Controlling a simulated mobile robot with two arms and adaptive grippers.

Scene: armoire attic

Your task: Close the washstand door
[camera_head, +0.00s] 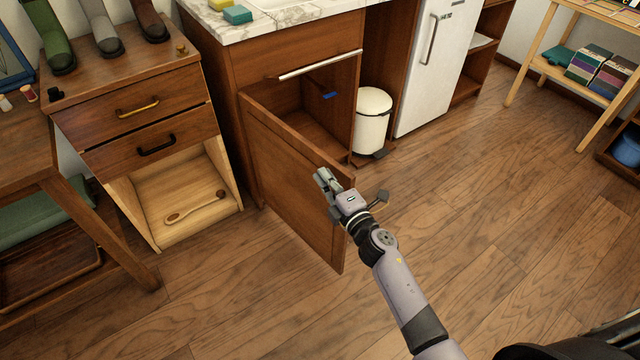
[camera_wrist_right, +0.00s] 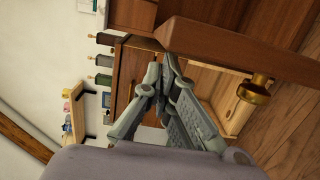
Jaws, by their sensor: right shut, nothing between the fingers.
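The brown wooden washstand door (camera_head: 290,180) stands wide open, swung out from the washstand (camera_head: 290,50) on its left-side hinges. The cabinet inside is exposed, with a small blue item (camera_head: 329,95) in it. My right gripper (camera_head: 322,178) is shut and empty at the door's upper part near its free edge, and overlaps the door in the head view; I cannot tell whether it touches. In the right wrist view the shut fingers (camera_wrist_right: 155,78) are close to the door (camera_wrist_right: 225,50), which carries a brass knob (camera_wrist_right: 255,88). My left gripper is not in view.
A white bin (camera_head: 373,115) stands right of the opening, beside a white fridge (camera_head: 432,65). A wooden drawer cabinet (camera_head: 150,130) with an open lower compartment stands left of the door. The floor (camera_head: 480,220) at front and right is clear.

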